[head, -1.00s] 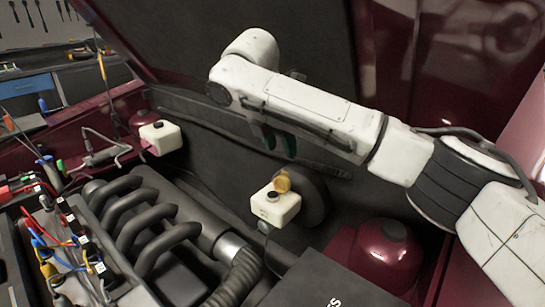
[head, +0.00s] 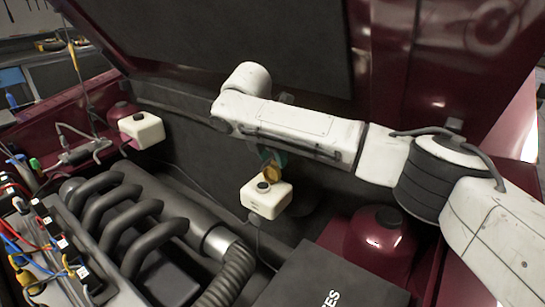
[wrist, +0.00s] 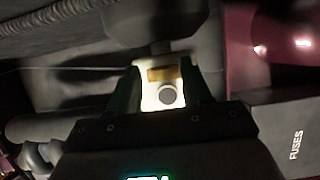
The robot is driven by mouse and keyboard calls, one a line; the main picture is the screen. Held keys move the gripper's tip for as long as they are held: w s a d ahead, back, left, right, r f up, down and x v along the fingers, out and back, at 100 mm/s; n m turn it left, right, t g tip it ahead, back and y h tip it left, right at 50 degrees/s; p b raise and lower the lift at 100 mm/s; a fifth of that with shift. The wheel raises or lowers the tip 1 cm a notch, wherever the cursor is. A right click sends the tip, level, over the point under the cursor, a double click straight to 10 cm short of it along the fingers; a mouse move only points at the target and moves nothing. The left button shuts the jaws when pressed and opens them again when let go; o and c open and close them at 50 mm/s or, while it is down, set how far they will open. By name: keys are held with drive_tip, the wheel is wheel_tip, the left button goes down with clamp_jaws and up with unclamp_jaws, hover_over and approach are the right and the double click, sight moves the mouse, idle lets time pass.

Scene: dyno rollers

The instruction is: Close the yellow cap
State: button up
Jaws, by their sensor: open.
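The yellow cap (head: 271,172) stands tilted up, open, at the back of the dark round neck (head: 263,186) on a white reservoir (head: 266,202). My gripper (head: 266,158) is open, its dark green fingers pointing down just behind and above the cap, partly hidden by my arm. In the wrist view the fingers lie on either side of the white reservoir (wrist: 151,102), with the yellow cap (wrist: 163,74) between them and the round neck (wrist: 168,96) below it. I cannot tell whether a finger touches the cap.
A second white reservoir (head: 142,129) is at the left. A dark fuse box (head: 330,285) lies in front right, beside a dark red dome (head: 383,228). Engine pipes (head: 140,215) fill the left. The raised hood (head: 220,50) is behind my arm.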

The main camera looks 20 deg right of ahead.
drive_tip(key=shift+d+f, duration=0.1)
drive_tip(key=shift+f, duration=0.1)
clamp_jaws()
idle(0.4)
